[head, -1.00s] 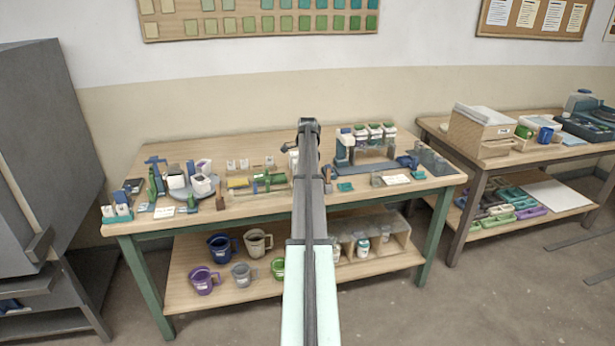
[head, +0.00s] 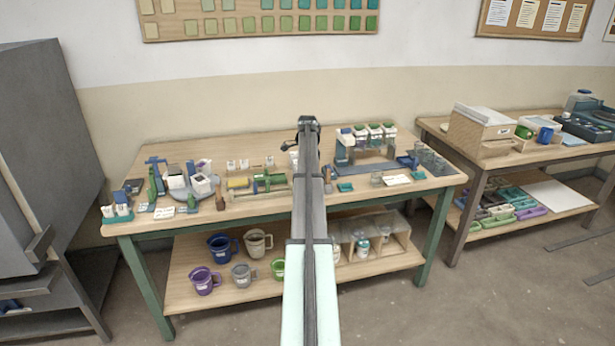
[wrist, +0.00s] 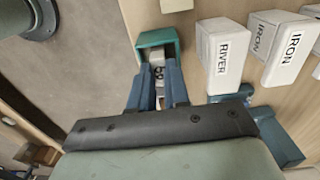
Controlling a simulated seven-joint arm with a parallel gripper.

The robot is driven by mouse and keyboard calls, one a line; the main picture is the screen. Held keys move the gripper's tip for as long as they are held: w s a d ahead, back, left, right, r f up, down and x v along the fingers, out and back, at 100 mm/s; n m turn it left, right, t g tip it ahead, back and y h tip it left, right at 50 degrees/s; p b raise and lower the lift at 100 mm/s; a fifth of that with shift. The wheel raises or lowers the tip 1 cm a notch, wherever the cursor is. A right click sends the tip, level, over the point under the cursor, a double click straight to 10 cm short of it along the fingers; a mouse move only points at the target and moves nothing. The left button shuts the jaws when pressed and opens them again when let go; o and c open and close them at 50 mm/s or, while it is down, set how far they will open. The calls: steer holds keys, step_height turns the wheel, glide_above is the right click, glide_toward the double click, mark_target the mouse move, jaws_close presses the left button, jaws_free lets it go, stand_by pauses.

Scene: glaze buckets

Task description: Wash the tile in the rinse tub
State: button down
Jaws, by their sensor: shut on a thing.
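My gripper (wrist: 158,76) shows in the wrist view with two blue fingers close together. They are shut on a small pale piece with dark marks (wrist: 158,71), which looks like the tile, mostly hidden between the fingers. A teal open-sided holder or tub (wrist: 157,38) lies just beyond the fingertips; I cannot tell whether the piece touches it. In the head view my arm hides the fingers and the held piece. I cannot single out the rinse tub for certain.
White containers marked RIVER (wrist: 224,56) and IRON (wrist: 286,48) stand close right of the fingers. In the head view, the worktable (head: 240,146) holds crowded tools on both sides of my arm. Jugs (head: 222,246) stand on its lower shelf. A second table (head: 440,125) stands at right.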

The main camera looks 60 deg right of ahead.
steer(key=shift+r, duration=2.35)
steer(key=shift+r, duration=0.1)
steer(key=shift+r, duration=1.4)
steer(key=w+a+f+n, duration=0.2)
steer(key=w+a+n, duration=0.3)
steer(key=a, duration=0.8)
steer(key=w+a+f+n, duration=0.1)
steer(key=w+a+n, duration=0.3)
steer(key=w+a, duration=0.7)
steer(key=w+a+f+n, duration=0.2)
steer(key=w+a+n, duration=0.15)
steer(key=a, duration=1.25)
steer(key=s+a+f+n, duration=0.1)
steer(key=a+n, duration=0.3)
steer(key=a, duration=0.9)
steer(key=s+a+f+n, duration=0.2)
steer(key=a+n, duration=0.3)
steer(key=a, duration=0.8)
steer(key=s+a+f+n, duration=0.1)
steer(key=a+n, duration=0.4)
steer(key=a, duration=0.8)
steer(key=shift+s+a+f, duration=0.15)
steer(key=shift+s, duration=0.75)
